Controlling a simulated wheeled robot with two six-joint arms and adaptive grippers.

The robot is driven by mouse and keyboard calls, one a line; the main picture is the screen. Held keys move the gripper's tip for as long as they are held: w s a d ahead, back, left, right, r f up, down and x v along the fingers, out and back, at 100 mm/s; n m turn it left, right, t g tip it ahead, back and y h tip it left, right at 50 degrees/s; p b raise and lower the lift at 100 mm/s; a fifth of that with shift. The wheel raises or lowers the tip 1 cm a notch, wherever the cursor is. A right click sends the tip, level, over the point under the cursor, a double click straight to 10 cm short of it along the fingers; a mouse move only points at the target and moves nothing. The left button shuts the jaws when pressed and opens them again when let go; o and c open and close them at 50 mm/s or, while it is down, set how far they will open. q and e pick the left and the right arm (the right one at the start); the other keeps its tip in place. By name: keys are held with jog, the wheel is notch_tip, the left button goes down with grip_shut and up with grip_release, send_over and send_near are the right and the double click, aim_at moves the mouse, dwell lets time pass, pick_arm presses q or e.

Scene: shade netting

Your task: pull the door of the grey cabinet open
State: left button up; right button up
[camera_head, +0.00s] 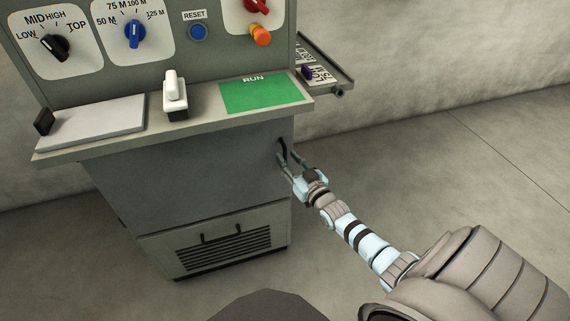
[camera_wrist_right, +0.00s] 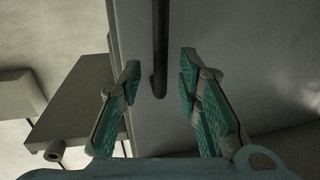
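The grey cabinet's door (camera_head: 190,170) is the plain panel below the counter and looks closed. Its dark upright handle (camera_head: 282,147) is near the door's right edge. My right gripper (camera_head: 287,157) is at the handle, with its fingers open. In the right wrist view, the handle (camera_wrist_right: 160,45) appears between the two teal-padded fingers (camera_wrist_right: 160,75), with a visible gap on each side. I cannot tell how deep the handle sits between them. My left gripper is not in view.
The counter (camera_head: 210,122) above the door carries a white switch (camera_head: 174,95), a green RUN plate (camera_head: 262,94) and a pale slab (camera_head: 92,122). A side shelf (camera_head: 325,75) juts out at right. A vented lower panel (camera_head: 222,248) has two handles. Floor at right is clear.

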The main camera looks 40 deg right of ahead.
jog(key=shift+w+d+f+b, duration=0.1)
jog(key=shift+w+f+b, duration=0.1)
jog(key=shift+w, duration=0.2)
jog(key=shift+w+f+b, duration=0.1)
jog(key=shift+w+b, duration=0.1)
jog(key=shift+w, duration=0.2)
jog(key=shift+w+r, duration=0.3)
jog(key=shift+w, duration=0.25)
jog(key=shift+c, duration=0.3)
grip_shut()
